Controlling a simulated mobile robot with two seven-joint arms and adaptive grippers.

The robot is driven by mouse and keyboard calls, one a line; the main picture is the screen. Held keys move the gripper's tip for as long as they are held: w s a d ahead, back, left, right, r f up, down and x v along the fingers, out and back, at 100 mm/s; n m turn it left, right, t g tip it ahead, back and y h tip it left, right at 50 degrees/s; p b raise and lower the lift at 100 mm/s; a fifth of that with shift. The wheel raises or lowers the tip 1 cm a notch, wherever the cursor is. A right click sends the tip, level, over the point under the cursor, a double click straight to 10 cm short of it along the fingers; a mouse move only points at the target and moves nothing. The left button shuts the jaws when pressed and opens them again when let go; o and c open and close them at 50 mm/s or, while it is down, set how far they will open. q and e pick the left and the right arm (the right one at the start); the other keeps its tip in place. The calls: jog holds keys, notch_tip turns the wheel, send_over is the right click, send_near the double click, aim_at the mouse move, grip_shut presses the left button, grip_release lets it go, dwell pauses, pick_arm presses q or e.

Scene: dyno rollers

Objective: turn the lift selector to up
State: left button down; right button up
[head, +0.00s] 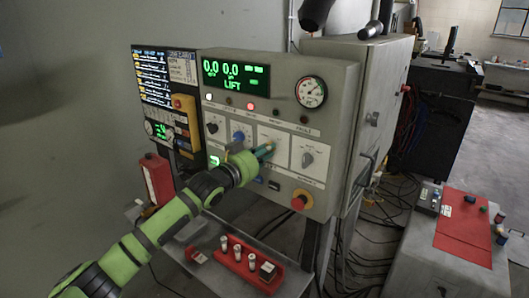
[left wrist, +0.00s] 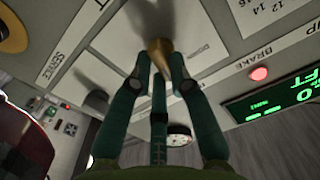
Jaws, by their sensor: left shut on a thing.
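The grey control panel (head: 330,140) stands in the middle of the head view with a row of selector knobs. My left gripper (head: 266,149) is at the knob right of the blue one, its green arm coming from the lower left. In the left wrist view, the teal fingers of this gripper (left wrist: 160,78) are shut on a brass-coloured selector knob (left wrist: 158,50). Its label is partly hidden, and I cannot read its setting. The green display (head: 236,76) reads zeros with LIFT below. My right gripper is not in view.
A black knob (head: 212,128), a blue knob (head: 238,135) and a grey knob (head: 307,158) share the panel. A red emergency button (head: 301,200) sits below. A red tray (head: 240,268) with small cylinders lies on the shelf underneath. Cables run across the floor at right.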

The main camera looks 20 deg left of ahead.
pick_arm(q)
jog(key=m+p, duration=0.1)
jog(key=m, duration=0.4)
jog(key=shift+f+m, duration=0.15)
jog(key=shift+m, duration=0.15)
dwell(0.4)
jog(key=c, duration=1.1)
grip_release()
jog(key=shift+c, duration=0.2)
jog(key=shift+s, duration=0.1)
jog(key=v, duration=1.2)
